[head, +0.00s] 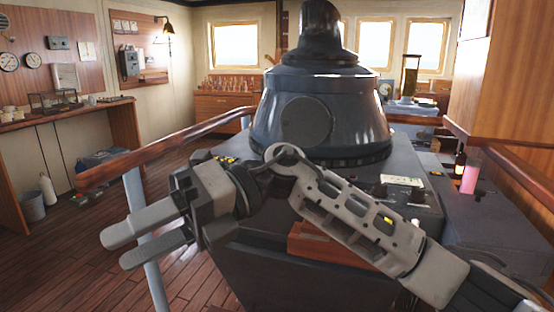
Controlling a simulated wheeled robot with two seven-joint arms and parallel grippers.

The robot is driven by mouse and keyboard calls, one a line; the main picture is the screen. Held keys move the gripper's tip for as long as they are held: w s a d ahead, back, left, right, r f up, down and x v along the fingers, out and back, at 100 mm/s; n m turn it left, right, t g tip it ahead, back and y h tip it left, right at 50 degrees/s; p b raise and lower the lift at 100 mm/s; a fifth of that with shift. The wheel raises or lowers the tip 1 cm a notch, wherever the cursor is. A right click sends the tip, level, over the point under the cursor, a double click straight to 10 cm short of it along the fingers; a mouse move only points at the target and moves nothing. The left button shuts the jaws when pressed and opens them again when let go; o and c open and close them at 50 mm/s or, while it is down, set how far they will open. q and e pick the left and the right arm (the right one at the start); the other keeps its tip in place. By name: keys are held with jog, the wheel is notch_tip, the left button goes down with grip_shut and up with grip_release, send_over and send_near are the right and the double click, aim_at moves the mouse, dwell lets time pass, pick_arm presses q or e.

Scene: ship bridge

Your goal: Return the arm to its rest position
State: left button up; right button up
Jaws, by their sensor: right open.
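My right arm comes in from the lower right of the head view and reaches across to the left. My right gripper (140,240) is at the lower left, in front of a grey railing post. Its two fingers point left and stand apart with nothing between them. My left gripper is not in the head view.
A dark console (270,260) with a large blue-black domed housing (350,105) stands behind my arm. A wooden handrail (150,160) runs close behind the gripper. A bottle (460,165) and a pink cylinder (470,180) stand at right. Plank floor (70,265) is open at left.

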jog(key=w+d+f+m+t+y, duration=0.1)
jog(key=w+d+m+t+y, duration=0.2)
jog(key=m+t+y, duration=0.45)
jog(key=w+d+m+t+y, duration=0.25)
jog(key=m+t+y, duration=0.25)
jog(key=m, duration=0.5)
jog(key=w+d+f+m+t+h+p, duration=0.1)
jog(key=w+d+f+m+t+h, duration=0.1)
jog(key=d+f+m+t+h, duration=0.55)
jog(key=w+d+f+m+t+h, duration=0.2)
jog(key=f+m+t+h, duration=0.5)
jog(key=m, duration=0.6)
jog(key=s+d+f+m+g+h, duration=0.3)
jog(key=s+d+f, duration=0.3)
jog(key=f, duration=0.4)
jog(key=s+d+f+m+g+h, duration=0.3)
jog(key=s+d+f+m, duration=0.3)
jog(key=s+f, duration=0.3)
notch_tip(320, 180, down, 2)
jog(key=shift+s+d+f+g+h, duration=0.2)
jog(key=shift+d+g+h, duration=0.2)
jog(key=shift+d+h, duration=0.25)
